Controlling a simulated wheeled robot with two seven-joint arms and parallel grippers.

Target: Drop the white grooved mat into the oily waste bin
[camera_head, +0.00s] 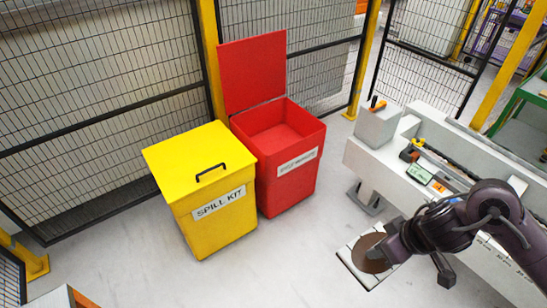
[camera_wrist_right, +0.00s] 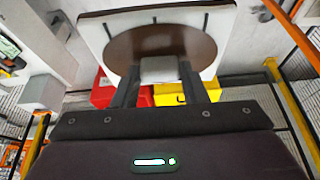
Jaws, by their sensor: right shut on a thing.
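The white mat (camera_head: 364,256) has a large brown round patch on its face. My right gripper (camera_head: 388,248) is shut on it and holds it out over the floor, right of the bins. In the right wrist view the mat (camera_wrist_right: 207,50) fills the top, and the gripper fingers (camera_wrist_right: 160,78) close on a small grey block at its near side. Dark short lines show along its far edge. The red bin (camera_head: 292,180) stands left of the mat with its lid (camera_head: 253,72) open upright; its label is too blurred to read. My left gripper is out of view.
A yellow spill kit box (camera_head: 210,190) with a closed lid and black handle stands left of the red bin. Mesh fencing (camera_head: 95,100) runs behind both. A grey bench (camera_head: 365,165) with tools stands at right. The floor between bin and mat is clear.

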